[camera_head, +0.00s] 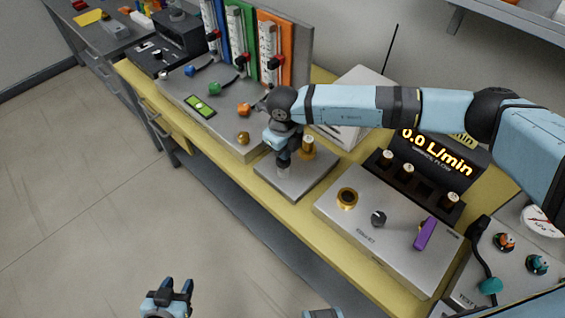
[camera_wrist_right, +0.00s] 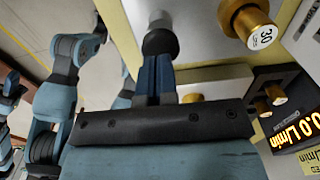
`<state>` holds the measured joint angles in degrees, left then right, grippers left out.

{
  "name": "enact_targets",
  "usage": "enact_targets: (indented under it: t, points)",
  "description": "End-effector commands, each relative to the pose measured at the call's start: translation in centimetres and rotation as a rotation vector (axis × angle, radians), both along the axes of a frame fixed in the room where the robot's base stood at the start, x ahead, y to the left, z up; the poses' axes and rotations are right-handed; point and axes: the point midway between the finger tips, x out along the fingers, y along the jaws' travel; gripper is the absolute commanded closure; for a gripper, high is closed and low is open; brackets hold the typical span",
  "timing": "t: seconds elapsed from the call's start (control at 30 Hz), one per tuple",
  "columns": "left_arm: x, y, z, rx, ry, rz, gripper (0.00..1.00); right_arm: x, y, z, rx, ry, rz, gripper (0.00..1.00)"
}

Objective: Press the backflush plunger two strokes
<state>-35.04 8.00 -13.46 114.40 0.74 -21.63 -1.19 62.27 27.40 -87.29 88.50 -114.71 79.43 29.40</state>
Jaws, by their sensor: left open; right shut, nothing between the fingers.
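The backflush plunger, which seems to be the post with a dark round cap (camera_wrist_right: 158,42) and pale shaft (camera_wrist_right: 160,20) in the right wrist view, stands on a grey metal base (camera_head: 317,178). In the head view its pale lower part (camera_head: 283,172) shows just under my right gripper (camera_head: 284,157). My right gripper, also in the right wrist view (camera_wrist_right: 157,62), points down with its fingers shut and empty. Its tips are at the cap; I cannot tell whether they press on it. My left gripper (camera_head: 176,288) is open and empty at the bottom, away from the bench.
A brass cylinder marked 30 (camera_head: 307,148) stands close beside the plunger. A flowmeter panel (camera_head: 245,45) with coloured knobs is to the left. A metal box (camera_head: 390,235) with a purple lever (camera_head: 425,234) and a display (camera_head: 437,150) reading 0.0 L/min are to the right.

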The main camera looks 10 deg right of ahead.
Motion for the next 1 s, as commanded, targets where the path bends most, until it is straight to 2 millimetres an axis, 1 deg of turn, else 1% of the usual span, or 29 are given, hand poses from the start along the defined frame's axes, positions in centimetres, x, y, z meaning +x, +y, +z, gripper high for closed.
enact_targets:
  t: [0.03, 0.2, 0.3, 0.4, 0.5, 0.6, 1.0]
  points:
    - [-0.2, 0.0, -0.4, -0.001, 0.003, 0.0, 0.57, 0.1, 0.0, 1.3, 0.002, -0.003, 0.001, 1.0]
    - [-0.6, 0.0, -1.4, 0.001, 0.013, 0.0, 0.57, 0.0, 0.0, 5.4, 0.002, -0.005, 0.001, 1.0]
    - [-0.4, 0.0, -1.7, 0.002, 0.013, -0.001, 0.57, 0.0, 0.1, 7.3, 0.003, -0.004, 0.001, 1.0]
    - [0.0, 0.0, -1.7, 0.002, 0.006, 0.0, 0.57, 0.0, 0.1, 8.7, 0.002, -0.003, 0.001, 1.0]
    - [0.0, 0.0, -1.7, 0.001, 0.004, 0.0, 0.57, 0.0, 0.1, 9.6, 0.001, -0.002, 0.001, 1.0]
    - [-0.1, 0.0, -1.7, 0.002, 0.006, 0.0, 0.57, 0.0, 0.1, 10.0, 0.001, -0.002, 0.001, 1.0]
    - [-0.2, 0.0, -1.5, 0.0, 0.003, 0.0, 0.57, 0.0, 0.1, 10.1, 0.001, -0.002, 0.001, 1.0]
